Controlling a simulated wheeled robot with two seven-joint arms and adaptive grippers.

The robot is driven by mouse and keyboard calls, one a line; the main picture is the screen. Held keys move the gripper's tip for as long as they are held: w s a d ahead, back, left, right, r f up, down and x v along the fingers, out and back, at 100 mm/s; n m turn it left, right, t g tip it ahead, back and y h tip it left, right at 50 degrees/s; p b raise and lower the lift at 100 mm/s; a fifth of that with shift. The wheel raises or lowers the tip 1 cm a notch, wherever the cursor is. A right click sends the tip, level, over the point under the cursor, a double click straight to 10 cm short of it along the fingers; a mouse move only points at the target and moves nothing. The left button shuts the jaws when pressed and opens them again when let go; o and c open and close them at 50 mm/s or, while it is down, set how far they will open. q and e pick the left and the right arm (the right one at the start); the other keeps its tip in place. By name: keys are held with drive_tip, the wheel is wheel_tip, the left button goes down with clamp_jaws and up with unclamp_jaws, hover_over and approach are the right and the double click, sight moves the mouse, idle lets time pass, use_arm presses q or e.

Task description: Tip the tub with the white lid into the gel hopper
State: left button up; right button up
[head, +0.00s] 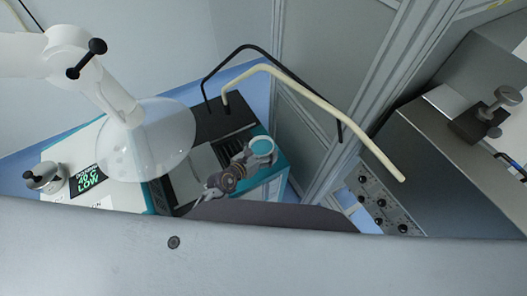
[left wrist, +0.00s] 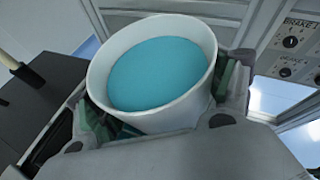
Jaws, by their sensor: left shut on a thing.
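My left gripper (head: 250,157) is shut on a white tub (head: 264,159), with fingers on both sides of its wall. In the left wrist view the tub (left wrist: 155,121) is open at the top, tilted in the picture, and filled with a smooth teal mass (left wrist: 160,74). I see no white lid on it. In the head view the tub is over the right part of a white and teal machine (head: 272,182) with a dark top. The machine's display (head: 88,180) reads 40 C LOW. I cannot tell which opening is the gel hopper. My right gripper is not in view.
A clear round disc (head: 150,140) covers part of the machine's left side in the picture. A black bent bar (head: 247,47) and a cream bent bar (head: 320,103) rise behind it. A control panel with knobs (head: 380,205) and a grey cabinet stand at the right.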

sight(257, 153)
use_arm(q)
drive_tip(key=shift+w+a+f+n+g+h, duration=0.15)
drive_tip(key=shift+w+a+f+n+h, duration=0.15)
drive_tip(key=shift+a+f+n+h, duration=0.4)
drive_tip(key=shift+w+a+f+n+g+h, duration=0.15)
drive_tip(key=shift+w+a+f+n+h, duration=0.2)
drive_tip(key=shift+n, duration=0.55)
drive_tip(key=shift+a+f+n+h, duration=0.1)
drive_tip(key=shift+f+n+h, duration=0.25)
drive_tip(key=shift+n, duration=0.3)
drive_tip(key=shift+f+n+h, duration=0.15)
drive_tip(key=shift+n+h, duration=0.25)
drive_tip(key=shift+n, duration=0.25)
drive_tip(key=shift+r, duration=0.2)
drive_tip(key=shift+w+a+r+n+h, duration=0.15)
drive_tip(key=shift+r+n+h, duration=0.2)
drive_tip(key=shift+n, duration=0.3)
drive_tip(key=shift+a+r+n+h, duration=0.1)
drive_tip(key=shift+r+n+h, duration=0.25)
drive_tip(key=shift+n, duration=0.3)
drive_tip(key=shift+r, duration=0.1)
drive_tip(key=shift+a+r+n, duration=0.2)
drive_tip(key=shift+n, duration=0.3)
drive_tip(key=shift+w+a+r+n+h, duration=0.25)
drive_tip(key=shift+r+n+h, duration=0.3)
drive_tip(key=shift+n, duration=0.35)
